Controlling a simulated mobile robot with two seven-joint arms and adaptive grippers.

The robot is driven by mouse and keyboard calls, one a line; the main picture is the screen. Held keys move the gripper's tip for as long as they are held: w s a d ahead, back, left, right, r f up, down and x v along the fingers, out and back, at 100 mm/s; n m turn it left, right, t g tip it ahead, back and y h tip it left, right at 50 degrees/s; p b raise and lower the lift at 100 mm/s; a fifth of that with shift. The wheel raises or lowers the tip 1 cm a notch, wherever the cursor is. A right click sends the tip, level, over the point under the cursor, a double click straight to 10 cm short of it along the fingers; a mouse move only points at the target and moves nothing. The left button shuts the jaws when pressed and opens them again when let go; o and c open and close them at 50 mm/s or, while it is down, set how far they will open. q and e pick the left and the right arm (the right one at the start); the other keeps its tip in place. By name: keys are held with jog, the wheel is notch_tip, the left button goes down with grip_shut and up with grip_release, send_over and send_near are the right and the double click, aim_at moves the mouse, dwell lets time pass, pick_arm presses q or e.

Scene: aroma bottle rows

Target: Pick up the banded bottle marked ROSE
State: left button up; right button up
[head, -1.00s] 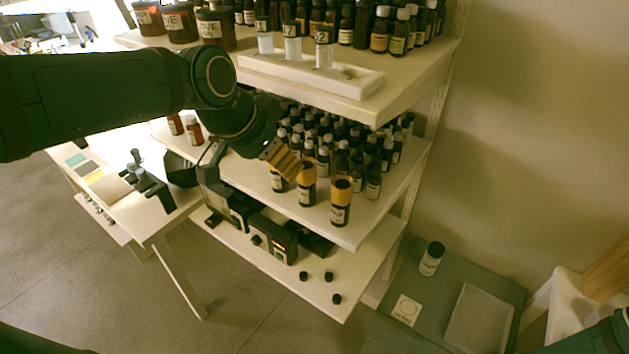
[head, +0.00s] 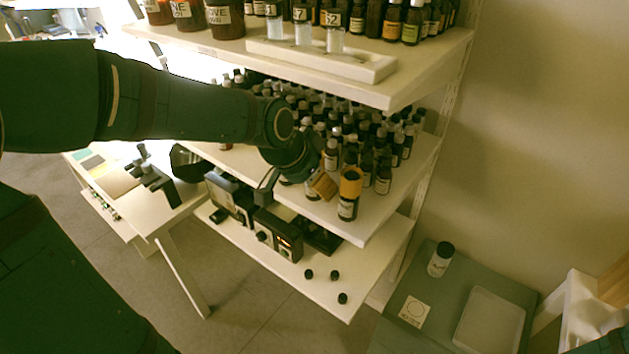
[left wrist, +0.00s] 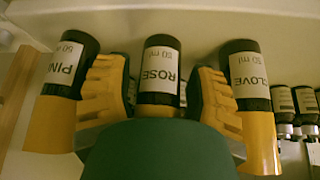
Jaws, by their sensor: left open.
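The ROSE bottle (left wrist: 160,72) is dark with a white label and shows in the left wrist view between the two yellow-padded fingers of my left gripper (left wrist: 158,92). The fingers stand on either side of it, with small gaps visible. A banded PINE bottle (left wrist: 68,65) is to its left and a banded CLOVE bottle (left wrist: 246,80) to its right.
The middle shelf (head: 375,220) holds many small dark bottles behind the banded row. An upper shelf (head: 430,62) with jars and a white tray (head: 320,58) overhangs it. A lower shelf (head: 345,285) carries devices and loose caps. A grey cabinet (head: 445,300) stands at right.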

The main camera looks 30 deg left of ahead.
pick_arm(q)
grip_shut()
dwell(0.4)
